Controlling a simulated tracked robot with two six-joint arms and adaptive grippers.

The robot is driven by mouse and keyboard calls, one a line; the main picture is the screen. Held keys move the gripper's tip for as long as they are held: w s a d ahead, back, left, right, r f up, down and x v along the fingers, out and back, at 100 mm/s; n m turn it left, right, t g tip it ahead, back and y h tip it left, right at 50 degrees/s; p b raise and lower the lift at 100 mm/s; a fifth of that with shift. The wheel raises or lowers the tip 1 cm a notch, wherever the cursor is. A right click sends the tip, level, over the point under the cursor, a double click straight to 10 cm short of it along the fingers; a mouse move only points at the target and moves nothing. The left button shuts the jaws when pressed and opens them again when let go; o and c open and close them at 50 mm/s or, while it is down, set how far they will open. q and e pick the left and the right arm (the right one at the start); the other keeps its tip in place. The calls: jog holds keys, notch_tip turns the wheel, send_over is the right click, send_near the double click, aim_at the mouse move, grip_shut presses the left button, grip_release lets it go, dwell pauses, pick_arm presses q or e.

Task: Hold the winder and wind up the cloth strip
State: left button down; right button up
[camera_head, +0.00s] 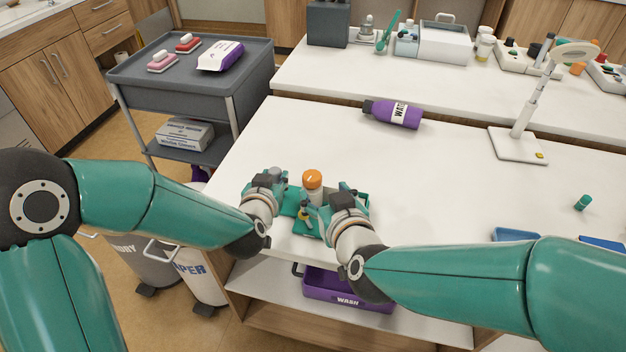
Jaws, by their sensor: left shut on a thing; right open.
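My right gripper (336,202) is open, close to the right of the bottle. A green tray or mat (300,228) lies under both grippers. A small yellow and dark piece (304,211) shows between them, in front of the bottle. I cannot tell the winder or the cloth strip apart from the green parts here.
A purple bottle (397,113) lies further back on the table (440,190). A lamp (520,145) stands at the back right and a small green cylinder (583,202) lies at the right. A purple wash bin (345,290) sits on the shelf below. A grey cart (135,75) stands at the left.

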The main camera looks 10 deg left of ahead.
aim_at(312, 176)
jog(key=x, duration=1)
jog(key=shift+f, duration=0.1)
jog(key=c, duration=1.2)
